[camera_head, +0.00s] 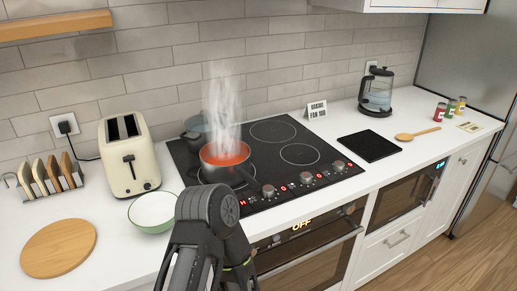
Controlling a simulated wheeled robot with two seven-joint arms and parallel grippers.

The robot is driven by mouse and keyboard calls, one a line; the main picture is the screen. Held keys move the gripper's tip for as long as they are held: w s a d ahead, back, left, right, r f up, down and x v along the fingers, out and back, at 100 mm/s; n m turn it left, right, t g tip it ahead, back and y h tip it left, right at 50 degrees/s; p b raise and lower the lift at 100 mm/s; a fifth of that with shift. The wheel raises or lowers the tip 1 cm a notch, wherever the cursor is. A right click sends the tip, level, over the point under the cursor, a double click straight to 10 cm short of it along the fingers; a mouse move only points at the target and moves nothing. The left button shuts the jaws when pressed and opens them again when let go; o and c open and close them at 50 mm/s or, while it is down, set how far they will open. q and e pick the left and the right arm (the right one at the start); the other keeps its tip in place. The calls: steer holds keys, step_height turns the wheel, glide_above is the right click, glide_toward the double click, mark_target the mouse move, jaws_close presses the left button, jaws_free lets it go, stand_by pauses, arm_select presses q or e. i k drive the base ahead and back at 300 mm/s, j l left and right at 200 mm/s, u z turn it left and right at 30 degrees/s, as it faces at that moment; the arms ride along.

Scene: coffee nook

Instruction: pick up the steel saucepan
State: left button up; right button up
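The steel saucepan (224,166) stands upright on the front left part of the black glass hob, with orange-red contents and thick steam rising from it. A dark grey part of my own arm rises from the bottom edge in front of the hob, nearer to me than the pan. No gripper fingertips can be made out, and nothing is seen touching the pan.
A dark pot (194,128) stands behind the pan. A cream toaster (130,157) and a green-rimmed bowl (153,211) are to the left. Knobs (306,177) line the hob's front edge. A black mat (369,146), wooden spoon (417,133) and glass kettle (377,93) are to the right.

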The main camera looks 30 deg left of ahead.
mark_target(225, 160)
steer(key=u, duration=1.8)
steer(key=l, duration=1)
steer(key=k+z, duration=0.05)
steer(key=k, duration=0.05)
